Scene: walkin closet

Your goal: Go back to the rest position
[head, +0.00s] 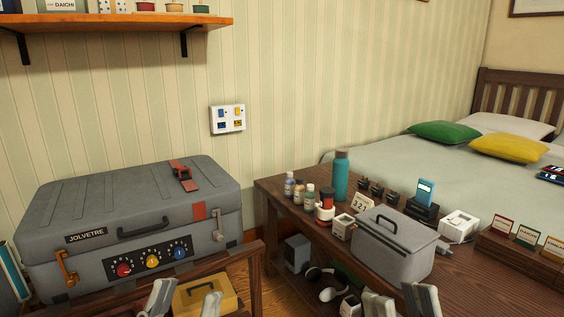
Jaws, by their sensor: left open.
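My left gripper (185,300) shows at the bottom edge, left of centre. Its two grey fingers are apart, with a yellow box with a dark handle (205,292) visible behind and between them. I cannot see it touching the box. My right gripper (400,302) shows at the bottom edge, right of centre, in front of the dark wooden table. Its two fingers are apart and nothing shows between them except the tabletop behind. The rest of both arms is out of view.
A large grey case (130,220) with dials stands at left. The wooden table (500,290) holds a grey lidded box (392,248), a teal bottle (341,177) and small items. Headphones (330,284) lie below. A bed (390,160) is behind; a shelf (120,22) hangs upper left.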

